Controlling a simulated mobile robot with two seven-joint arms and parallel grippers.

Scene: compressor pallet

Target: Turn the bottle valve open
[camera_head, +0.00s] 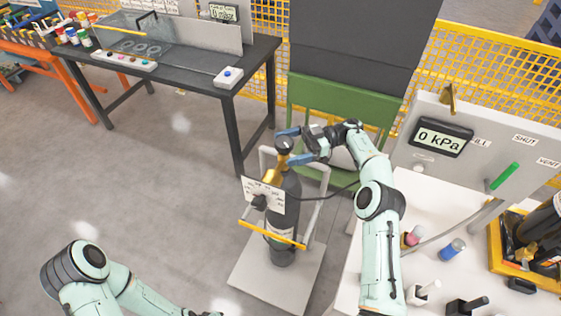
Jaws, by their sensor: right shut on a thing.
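The gas bottle (285,218) is dark with a pale label band and stands upright on a wheeled cart. Its brass-coloured valve body (274,177) sits at the top, with a dark round valve knob (284,144) above it. My right gripper (289,146) reaches in from the right and is shut on the knob, with one blue finger on its far side and one on its near side. The fingers partly hide the knob.
The cart (250,277) has a pale base and a yellow bar (272,236). A dark hose runs right from the bottle top. A white panel with a 0 kPa display (441,137) and a green lever (505,176) stands right. A dark workbench (185,62) stands behind. Floor at left is clear.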

